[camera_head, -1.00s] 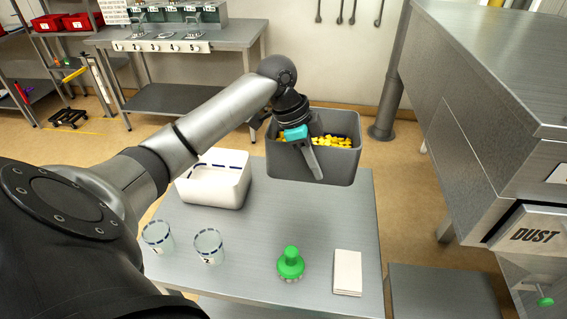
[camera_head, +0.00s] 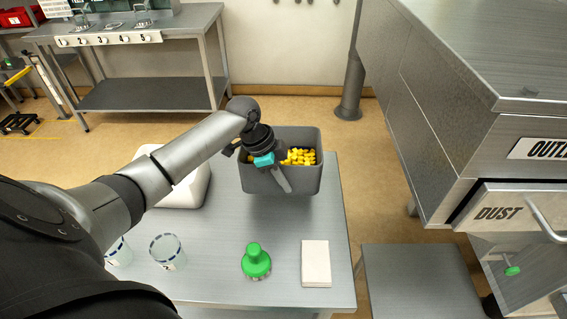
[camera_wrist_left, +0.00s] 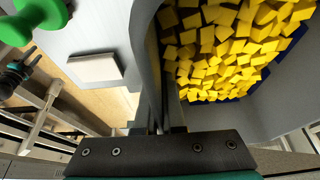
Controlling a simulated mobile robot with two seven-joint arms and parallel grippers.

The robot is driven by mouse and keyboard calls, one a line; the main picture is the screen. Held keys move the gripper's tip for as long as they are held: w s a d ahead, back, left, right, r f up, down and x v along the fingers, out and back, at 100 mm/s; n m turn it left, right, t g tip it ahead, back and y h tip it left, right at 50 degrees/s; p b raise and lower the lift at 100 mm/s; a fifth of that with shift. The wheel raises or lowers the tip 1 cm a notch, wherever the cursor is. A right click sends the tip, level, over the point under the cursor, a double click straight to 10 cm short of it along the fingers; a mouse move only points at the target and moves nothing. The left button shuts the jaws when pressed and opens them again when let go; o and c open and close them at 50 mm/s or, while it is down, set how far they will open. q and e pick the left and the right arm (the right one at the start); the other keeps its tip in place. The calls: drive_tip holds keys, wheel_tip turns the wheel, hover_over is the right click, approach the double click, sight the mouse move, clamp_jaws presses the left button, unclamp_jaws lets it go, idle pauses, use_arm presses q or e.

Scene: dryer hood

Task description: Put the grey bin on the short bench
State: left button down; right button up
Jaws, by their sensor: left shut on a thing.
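The grey bin (camera_head: 285,180) holds many yellow pieces (camera_head: 299,157) and shows over the far right part of the metal table. I cannot tell whether its base touches the tabletop. My left gripper (camera_head: 281,178) reaches it from the left and is shut on its near wall. In the left wrist view the fingers (camera_wrist_left: 158,115) straddle the wall of the bin (camera_wrist_left: 280,110), with the yellow pieces inside. A low grey bench (camera_head: 420,280), likely the short bench, stands right of the table and its visible top is bare. My right gripper is out of view.
The metal table (camera_head: 215,245) carries a white bin (camera_head: 185,190), clear cups (camera_head: 168,252), a green-knobbed object (camera_head: 256,262) and a white pad (camera_head: 316,263). A large metal cabinet with a DUST drawer (camera_head: 500,214) overhangs at the right. Floor shows between table and cabinet.

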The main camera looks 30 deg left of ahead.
sight(281, 194)
use_arm(q)
wheel_tip(281, 194, down, 3)
drive_tip(key=shift+w+f, duration=0.1)
drive_tip(key=shift+w, duration=0.05)
drive_tip(key=shift+f+b, duration=0.55)
drive_tip(key=shift+f, duration=1.45)
drive_tip(key=shift+f, duration=0.1)
drive_tip(key=c, duration=1.4)
unclamp_jaws()
drive_tip(key=shift+f, duration=0.2)
drive_tip(key=o, duration=0.4)
drive_tip(key=shift+r, duration=0.1)
drive_tip(key=shift+s+r, duration=0.2)
drive_tip(key=shift+r, duration=0.1)
drive_tip(key=p+v, duration=0.1)
drive_tip(key=v, duration=1)
drive_tip(key=shift+s+a+r+p, duration=0.1)
drive_tip(key=shift+r+p, duration=0.15)
drive_tip(key=shift+p, duration=0.15)
